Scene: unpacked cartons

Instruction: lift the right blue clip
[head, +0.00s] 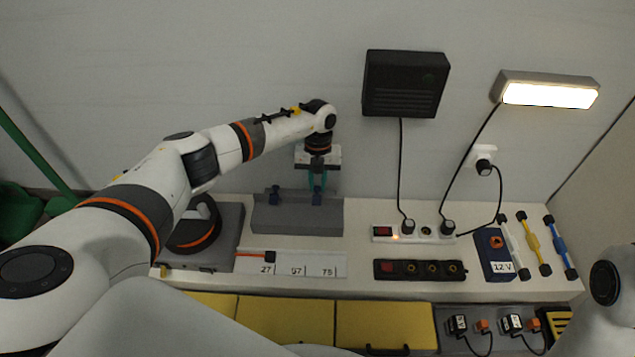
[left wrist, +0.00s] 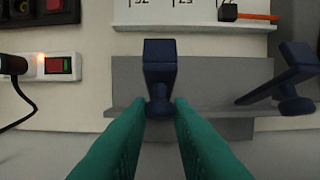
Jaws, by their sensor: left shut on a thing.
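The right blue clip (head: 317,198) is at the grey rail block (head: 296,218) in the head view. In the left wrist view the same dark blue clip (left wrist: 160,72) is in the middle, with its round end between the green fingers. My left gripper (head: 317,182) comes down from above and is shut on that clip; it also shows in the left wrist view (left wrist: 160,112). Whether the clip still touches the rail is hard to tell. The left blue clip (head: 275,195) is on the same rail, and appears tilted at the right of the left wrist view (left wrist: 290,80).
A numbered white strip (head: 315,264) lies in front of the rail. A power strip (head: 383,232) with plugs and a black socket row (head: 420,270) stand to the right. A black box (head: 404,84) and a lit lamp (head: 548,93) are on the wall.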

